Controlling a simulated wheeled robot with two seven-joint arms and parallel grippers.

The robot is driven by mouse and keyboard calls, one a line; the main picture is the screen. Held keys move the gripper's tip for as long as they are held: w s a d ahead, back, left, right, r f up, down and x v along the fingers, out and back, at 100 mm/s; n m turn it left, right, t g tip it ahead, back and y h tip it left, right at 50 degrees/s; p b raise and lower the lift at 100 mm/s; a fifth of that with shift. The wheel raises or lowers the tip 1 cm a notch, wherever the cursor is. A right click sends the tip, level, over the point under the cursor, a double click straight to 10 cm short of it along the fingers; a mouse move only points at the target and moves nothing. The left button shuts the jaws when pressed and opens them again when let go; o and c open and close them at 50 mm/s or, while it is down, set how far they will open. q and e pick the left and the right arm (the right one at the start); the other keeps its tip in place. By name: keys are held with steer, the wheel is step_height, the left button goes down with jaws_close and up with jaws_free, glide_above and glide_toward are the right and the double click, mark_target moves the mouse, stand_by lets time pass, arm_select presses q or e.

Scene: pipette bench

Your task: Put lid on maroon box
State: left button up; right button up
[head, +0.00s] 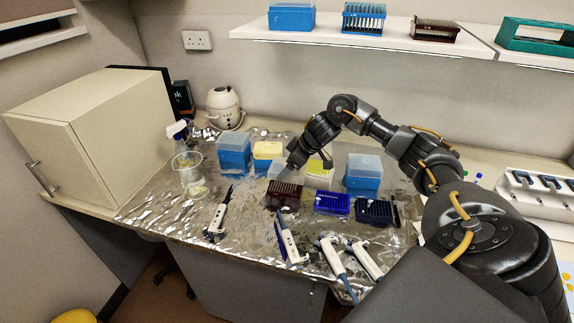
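A pale translucent piece (277,168) that looks like a lid shows just behind and above the maroon box. My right gripper (291,163) reaches in from the right and points down at this piece, close above the box's back edge. Its fingertips are small and partly hidden, so I cannot tell whether they are closed on the piece or whether it touches the box. My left gripper is not in view.
Blue open boxes (331,204) stand right of the maroon box. Lidded blue (234,152) and yellow (267,155) boxes stand behind. Several pipettes (289,240) lie in front. A beaker (190,174) stands left. The foil between beaker and maroon box is mostly clear.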

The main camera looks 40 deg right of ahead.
steer(key=x, duration=0.1)
steer(key=b+x, duration=0.1)
steer(key=x, duration=0.1)
steer(key=d+b+x, duration=0.1)
steer(key=x, duration=0.1)
steer(key=shift+w, duration=0.3)
steer(key=shift+s+f+b, duration=0.2)
steer(key=shift+f+b, duration=0.05)
steer(key=shift+b, duration=0.3)
steer(key=shift+s+f+b, duration=0.1)
steer(key=shift+s+b, duration=0.3)
steer(key=shift+s+r, duration=0.2)
steer(key=shift+r, duration=0.1)
steer(key=shift+w, duration=0.1)
steer(key=shift+w+f, duration=0.2)
steer(key=shift+f, duration=0.05)
steer(key=shift+w+f+p, duration=0.2)
steer(key=shift+p, duration=0.2)
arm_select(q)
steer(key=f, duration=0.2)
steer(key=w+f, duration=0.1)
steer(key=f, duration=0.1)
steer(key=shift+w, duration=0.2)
arm_select(e)
steer(key=shift+s, duration=0.15)
